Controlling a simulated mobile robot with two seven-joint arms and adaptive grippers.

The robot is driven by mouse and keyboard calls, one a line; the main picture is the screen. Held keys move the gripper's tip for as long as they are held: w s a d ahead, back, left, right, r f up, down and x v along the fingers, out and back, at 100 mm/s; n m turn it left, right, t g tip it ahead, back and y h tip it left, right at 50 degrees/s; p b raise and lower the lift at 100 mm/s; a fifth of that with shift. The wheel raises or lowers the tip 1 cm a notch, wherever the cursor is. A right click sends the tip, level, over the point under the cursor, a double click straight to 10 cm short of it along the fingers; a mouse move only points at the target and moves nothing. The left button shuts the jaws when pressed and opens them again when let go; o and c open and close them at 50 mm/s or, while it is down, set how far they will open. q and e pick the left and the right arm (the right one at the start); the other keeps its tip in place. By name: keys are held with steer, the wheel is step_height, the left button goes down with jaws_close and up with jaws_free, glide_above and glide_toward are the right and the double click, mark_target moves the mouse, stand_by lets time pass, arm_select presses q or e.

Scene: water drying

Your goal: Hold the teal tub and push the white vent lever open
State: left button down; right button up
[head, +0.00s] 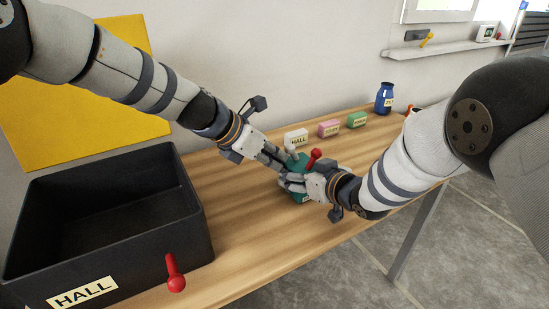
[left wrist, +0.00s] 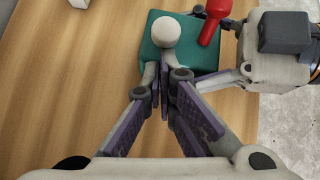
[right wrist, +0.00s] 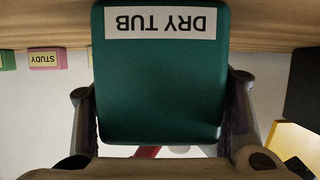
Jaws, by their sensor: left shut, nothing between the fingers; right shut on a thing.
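The teal tub (head: 300,166) stands over the wooden table, with a white round-headed lever (left wrist: 166,32) and a red lever (left wrist: 213,20) on its top side. My right gripper (head: 296,184) is shut on the tub; in the right wrist view its fingers flank the tub (right wrist: 160,85), labelled "DRY TUB". My left gripper (left wrist: 165,78) is shut and empty, its fingertips close by the white lever's stem; I cannot tell whether they touch. The tub's underside is hidden in the head view by my right gripper.
White (head: 296,138), pink (head: 329,128) and green (head: 357,119) labelled blocks and a blue bottle (head: 384,98) line the table's back. Bare table lies between bin and tub.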

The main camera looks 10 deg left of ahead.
mark_target(286, 149)
arm_select(q)
steer(key=shift+w+d+r, duration=0.1)
steer(key=shift+r, duration=0.2)
stand_by(0.4)
steer(key=shift+d+r, duration=0.1)
steer(key=shift+r, duration=0.15)
steer(key=shift+w+d+r, duration=0.45)
steer(key=shift+d+r, duration=0.1)
steer(key=shift+r, duration=0.15)
steer(key=shift+w+d+r, duration=0.35)
steer(key=shift+w+d, duration=0.05)
steer(key=shift+d, duration=0.2)
steer(key=shift+w+d+r, duration=0.35)
steer(key=shift+w+d, duration=0.05)
steer(key=shift+d, duration=0.15)
steer(key=shift+r, duration=0.8)
